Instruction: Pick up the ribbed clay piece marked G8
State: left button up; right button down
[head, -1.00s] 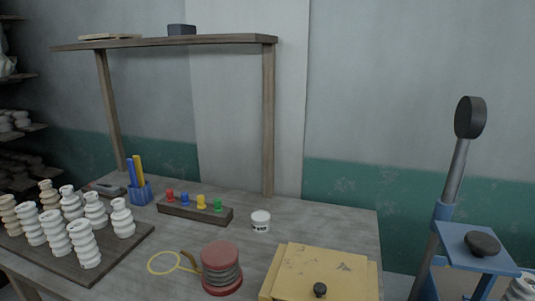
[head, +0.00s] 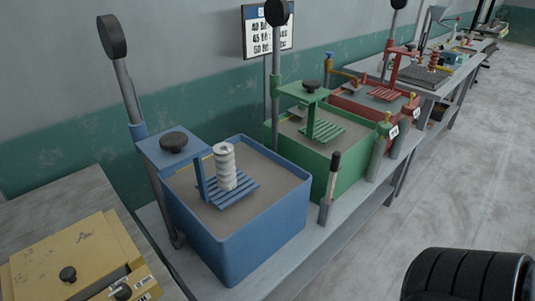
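A white ribbed clay piece (head: 225,166) stands upright on a blue slatted rack (head: 232,193) over the blue tub. No marking can be read on it at this size, so I cannot tell whether it is G8. No gripper is clearly visible; a black ribbed rounded part, probably of my own arm, shows at the bottom right.
A blue tub (head: 250,242), a green tub (head: 345,157) and a red tub (head: 372,104) stand in a row on a grey bench, each with a lever post. A yellow box (head: 75,250) sits at the lower left. Open floor (head: 480,150) lies to the right.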

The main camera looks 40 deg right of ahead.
aim_at(436, 55)
jog(key=z, duration=2.95)
jog(key=i+z, duration=0.15)
jog(key=i, duration=3.6)
